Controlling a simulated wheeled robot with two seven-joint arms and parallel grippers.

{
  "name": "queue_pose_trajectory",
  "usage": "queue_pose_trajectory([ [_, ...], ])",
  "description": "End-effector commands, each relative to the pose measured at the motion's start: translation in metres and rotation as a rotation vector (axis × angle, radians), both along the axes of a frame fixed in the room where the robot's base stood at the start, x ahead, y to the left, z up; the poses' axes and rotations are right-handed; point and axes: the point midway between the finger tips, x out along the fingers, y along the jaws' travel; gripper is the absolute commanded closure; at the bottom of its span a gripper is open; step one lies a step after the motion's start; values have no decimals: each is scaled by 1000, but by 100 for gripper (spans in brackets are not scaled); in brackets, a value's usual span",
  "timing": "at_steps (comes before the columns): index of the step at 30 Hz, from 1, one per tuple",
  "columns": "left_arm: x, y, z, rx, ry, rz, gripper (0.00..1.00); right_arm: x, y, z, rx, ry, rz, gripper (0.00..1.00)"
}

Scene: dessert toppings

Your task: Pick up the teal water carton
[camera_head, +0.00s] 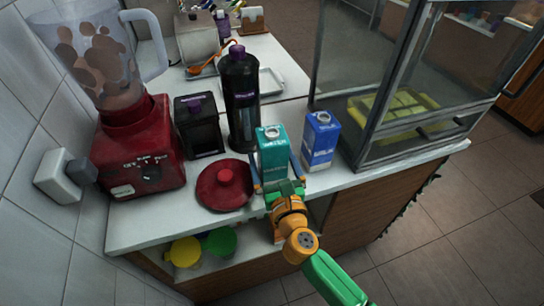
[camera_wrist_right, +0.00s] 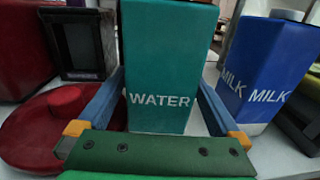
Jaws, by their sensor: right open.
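The teal water carton (camera_head: 271,150) stands upright on the white counter in the head view. It fills the middle of the right wrist view (camera_wrist_right: 167,60), with the word WATER facing me. My right gripper (camera_head: 277,180) comes from the front and is open, its two blue fingers (camera_wrist_right: 158,105) reaching along the left and right sides of the carton. I cannot tell whether either finger touches it. My left gripper is not in view.
A blue milk carton (camera_head: 319,142) stands close on the right. A red lid (camera_head: 225,185) lies close on the left. Behind are a black bottle (camera_head: 240,95) and a black box (camera_head: 199,125). A red blender (camera_head: 135,150) stands left and a glass case (camera_head: 400,90) right.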

Motion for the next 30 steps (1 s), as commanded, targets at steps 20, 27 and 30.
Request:
queue_pose_trajectory([
  [20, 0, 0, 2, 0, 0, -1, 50, 0, 0, 4, -1, -3, 0, 100],
  [27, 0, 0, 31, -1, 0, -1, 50, -2, -4, 46, -1, -4, -1, 100],
  [30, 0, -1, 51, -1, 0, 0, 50, -14, -22, 73, -2, -6, 0, 100],
])
